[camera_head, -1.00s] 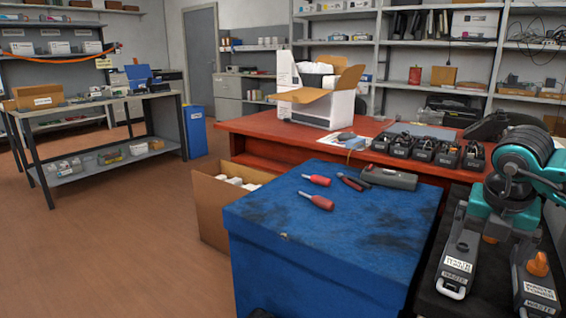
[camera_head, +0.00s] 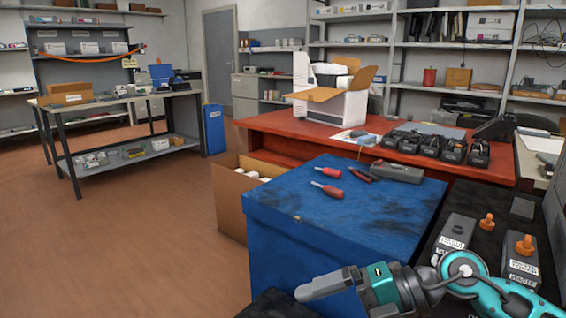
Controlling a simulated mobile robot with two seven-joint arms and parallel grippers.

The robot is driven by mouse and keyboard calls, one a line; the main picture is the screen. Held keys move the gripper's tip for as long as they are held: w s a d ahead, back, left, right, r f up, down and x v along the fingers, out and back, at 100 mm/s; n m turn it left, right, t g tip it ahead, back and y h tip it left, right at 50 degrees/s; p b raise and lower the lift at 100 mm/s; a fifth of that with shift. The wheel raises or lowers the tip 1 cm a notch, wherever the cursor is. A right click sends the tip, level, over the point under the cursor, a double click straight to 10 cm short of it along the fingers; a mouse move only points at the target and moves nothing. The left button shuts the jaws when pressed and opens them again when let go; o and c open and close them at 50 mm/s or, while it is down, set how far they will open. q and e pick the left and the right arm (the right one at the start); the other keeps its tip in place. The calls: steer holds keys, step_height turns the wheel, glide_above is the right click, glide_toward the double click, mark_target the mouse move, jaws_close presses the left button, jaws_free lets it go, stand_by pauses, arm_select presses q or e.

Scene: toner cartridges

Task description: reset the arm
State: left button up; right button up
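My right arm comes in from the lower right, and its gripper (camera_head: 322,287) points left, low in front of the blue cabinet. The gripper is seen side-on as one grey shape, so I cannot tell whether it is open or shut. Two dark grey toner cartridges with white labels and orange caps stand on a black surface at the right: one cartridge (camera_head: 455,233) is nearer the cabinet, the other cartridge (camera_head: 519,262) lies further right. The gripper is apart from both. My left gripper is not in view.
The blue cabinet (camera_head: 300,215) has two red screwdrivers (camera_head: 327,189), pliers (camera_head: 358,174) and a grey case (camera_head: 397,172) on top. Behind it, a red table (camera_head: 270,124) holds a white open box (camera_head: 325,100) and several black bins (camera_head: 430,145). The floor at left is clear.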

steer(key=a+r+m+t+y, duration=0.4)
steer(key=m+t+y, duration=0.2)
steer(key=m+t, duration=0.2)
steer(key=d+f+m+t+h, duration=0.8)
steer(key=f+m+h, duration=0.65)
steer(key=m, duration=0.45)
steer(key=s+d+f+m+g+h, duration=0.1)
steer(key=s+d+f+m+g, duration=0.2)
steer(key=s+f+g, duration=0.5)
arm_select(q)
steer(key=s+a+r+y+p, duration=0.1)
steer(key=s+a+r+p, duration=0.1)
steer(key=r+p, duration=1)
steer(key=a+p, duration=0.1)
steer(key=p, duration=0.5)
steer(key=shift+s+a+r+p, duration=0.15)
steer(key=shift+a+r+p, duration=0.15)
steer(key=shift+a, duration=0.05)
arm_select(e)
steer(key=s+d+r+t+h, duration=0.1)
steer(key=s+d+r+t, duration=0.1)
steer(key=r, duration=0.9)
steer(key=shift+d, duration=0.65)
